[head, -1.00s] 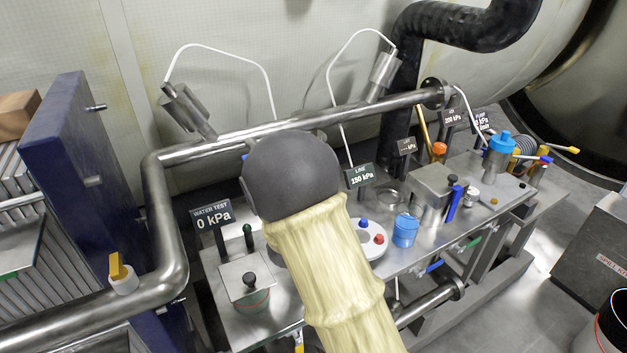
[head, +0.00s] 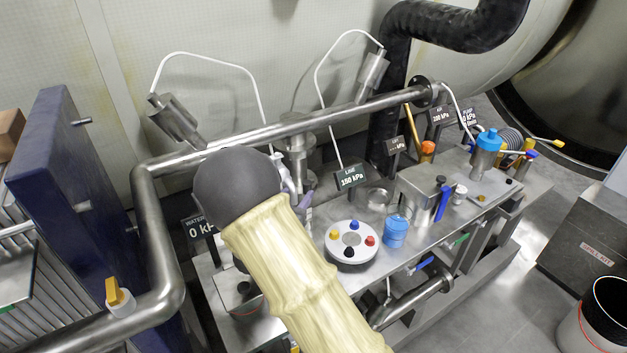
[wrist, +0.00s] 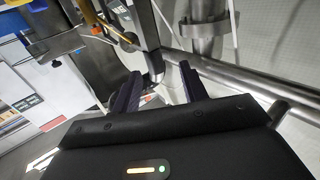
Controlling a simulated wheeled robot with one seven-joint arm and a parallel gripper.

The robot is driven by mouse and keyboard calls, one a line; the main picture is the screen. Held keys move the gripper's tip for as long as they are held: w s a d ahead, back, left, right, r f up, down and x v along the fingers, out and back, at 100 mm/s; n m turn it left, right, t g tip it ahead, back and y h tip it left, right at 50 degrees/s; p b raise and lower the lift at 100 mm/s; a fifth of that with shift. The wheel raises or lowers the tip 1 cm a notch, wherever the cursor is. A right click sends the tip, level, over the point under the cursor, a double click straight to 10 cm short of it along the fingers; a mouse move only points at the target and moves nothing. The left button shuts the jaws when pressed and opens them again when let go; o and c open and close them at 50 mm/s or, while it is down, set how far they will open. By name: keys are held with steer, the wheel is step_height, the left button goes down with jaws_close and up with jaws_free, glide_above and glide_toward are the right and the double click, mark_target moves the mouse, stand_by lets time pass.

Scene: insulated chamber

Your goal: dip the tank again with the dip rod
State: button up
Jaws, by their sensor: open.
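My gripper (wrist: 160,88) is open in the wrist view, with two dark ribbed fingers apart and nothing seen between them. In the head view it is mostly hidden behind my arm, above the back of the steel bench (head: 300,235). A thin brass-coloured rod (head: 411,130) stands near the pipe's right end in the head view. A brass-coloured rod (wrist: 92,14) also shows at the upper left of the wrist view, apart from my fingers. I cannot tell whether either is the dip rod. A lidded steel box (head: 418,190) stands on the bench; I cannot tell whether it is the tank.
A steel pipe (head: 270,131) crosses behind the bench and bends down at left. A round white holder (head: 336,255) with coloured knobs, a blue jar (head: 396,231) and a blue-capped canister (head: 486,155) stand on the bench.

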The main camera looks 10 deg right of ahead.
mark_target(309, 182)
steer(key=x, duration=0.7)
steer(key=shift+s+d+p, duration=0.1)
steer(key=shift+d+p, duration=0.2)
steer(key=shift+a, duration=0.1)
